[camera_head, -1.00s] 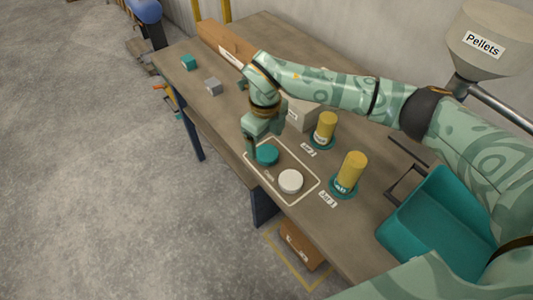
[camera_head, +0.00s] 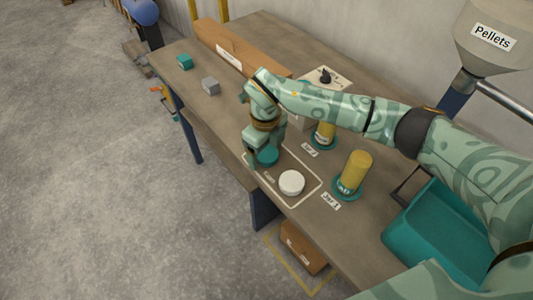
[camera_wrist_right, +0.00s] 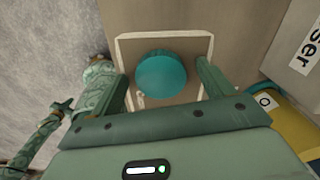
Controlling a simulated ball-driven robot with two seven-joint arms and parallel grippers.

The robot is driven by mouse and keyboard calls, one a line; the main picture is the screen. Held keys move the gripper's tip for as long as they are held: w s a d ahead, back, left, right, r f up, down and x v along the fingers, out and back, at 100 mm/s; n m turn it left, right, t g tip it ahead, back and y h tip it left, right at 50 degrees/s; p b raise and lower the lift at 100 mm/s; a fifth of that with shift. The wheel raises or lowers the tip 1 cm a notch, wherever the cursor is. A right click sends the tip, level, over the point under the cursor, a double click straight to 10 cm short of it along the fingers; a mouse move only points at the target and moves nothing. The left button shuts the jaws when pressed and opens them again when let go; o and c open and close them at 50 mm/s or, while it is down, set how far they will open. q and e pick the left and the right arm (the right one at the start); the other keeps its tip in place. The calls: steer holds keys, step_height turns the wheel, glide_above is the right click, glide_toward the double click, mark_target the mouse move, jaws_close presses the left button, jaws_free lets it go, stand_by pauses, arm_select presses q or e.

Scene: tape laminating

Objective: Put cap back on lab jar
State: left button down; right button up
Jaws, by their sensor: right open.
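A teal cap (camera_head: 268,157) lies inside the outlined rectangle on the bench. A white cap (camera_head: 291,182) lies in the same outline, nearer the camera. My right gripper (camera_head: 262,156) is over the teal cap. In the right wrist view the teal cap (camera_wrist_right: 161,75) sits between the open fingers of my right gripper (camera_wrist_right: 163,92), with gaps on both sides. Two yellow jars stand on teal round bases: one jar (camera_head: 354,172) is clear to see, and the other jar (camera_head: 326,133) is partly hidden by my right arm.
A teal bin (camera_head: 440,232) stands at the bench's right end. A teal cube (camera_head: 185,62) and a grey cube (camera_head: 211,86) lie at the far left. A long brown box (camera_head: 235,50) and a box with a black knob (camera_head: 325,78) stand behind my right arm.

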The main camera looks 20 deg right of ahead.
mark_target(265, 152)
steer(key=c, duration=1.1)
arm_select(q)
steer(key=shift+r, duration=0.1)
arm_select(e)
steer(key=shift+o, duration=0.2)
steer(key=shift+r, duration=0.1)
